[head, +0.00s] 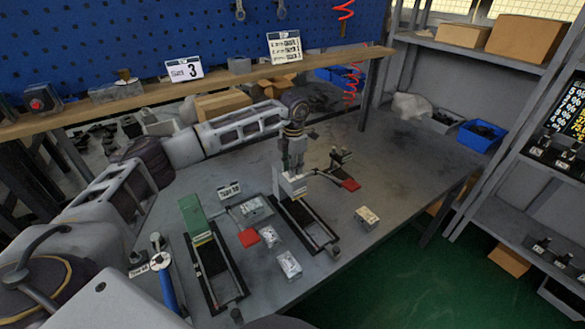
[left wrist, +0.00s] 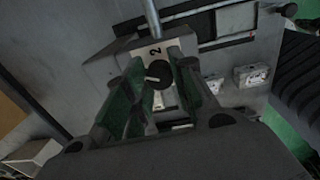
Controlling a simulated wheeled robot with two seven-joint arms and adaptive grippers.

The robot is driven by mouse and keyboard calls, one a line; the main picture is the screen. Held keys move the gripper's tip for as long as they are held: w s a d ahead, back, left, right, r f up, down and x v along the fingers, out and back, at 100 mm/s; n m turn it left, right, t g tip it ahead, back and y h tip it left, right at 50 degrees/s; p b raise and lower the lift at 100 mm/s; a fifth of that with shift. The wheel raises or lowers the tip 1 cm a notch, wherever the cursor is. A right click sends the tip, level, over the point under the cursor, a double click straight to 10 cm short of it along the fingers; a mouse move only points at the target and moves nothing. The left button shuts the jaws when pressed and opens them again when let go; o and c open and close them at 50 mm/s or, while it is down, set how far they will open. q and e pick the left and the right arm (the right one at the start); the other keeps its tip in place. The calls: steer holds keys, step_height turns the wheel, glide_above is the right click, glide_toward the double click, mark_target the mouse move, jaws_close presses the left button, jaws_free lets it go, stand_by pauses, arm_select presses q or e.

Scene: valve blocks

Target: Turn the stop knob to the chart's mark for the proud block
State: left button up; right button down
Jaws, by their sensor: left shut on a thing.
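My left gripper (head: 293,166) reaches down onto a pale block (head: 292,187) at the far end of the right-hand black rail frame (head: 318,232). In the left wrist view the left gripper (left wrist: 160,82) has its green-padded fingers on both sides of a dark round knob (left wrist: 154,72) with a white pointer line. It is shut on this knob. The block under it bears the number 2 (left wrist: 153,51). A green block (head: 194,214) stands on the left-hand rail frame (head: 217,272). A chart card (head: 285,47) stands on the shelf; its small print is unreadable. My right gripper is not visible.
A "Set 3" card (head: 184,69) also stands on the wooden shelf (head: 220,83). A blue bin (head: 481,135) is at the back right. The table's right part is mostly clear.

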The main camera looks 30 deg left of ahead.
arm_select(q)
steer(key=n, duration=0.3)
steer(key=shift+n, duration=0.9)
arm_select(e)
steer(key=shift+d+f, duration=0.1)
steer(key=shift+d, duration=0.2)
arm_select(q)
steer(key=shift+n, duration=0.3)
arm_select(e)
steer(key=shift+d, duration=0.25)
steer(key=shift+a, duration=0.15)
arm_select(q)
steer(key=o, duration=0.8)
steer(key=shift+c, duration=0.2)
steer(key=shift+o, duration=1.5)
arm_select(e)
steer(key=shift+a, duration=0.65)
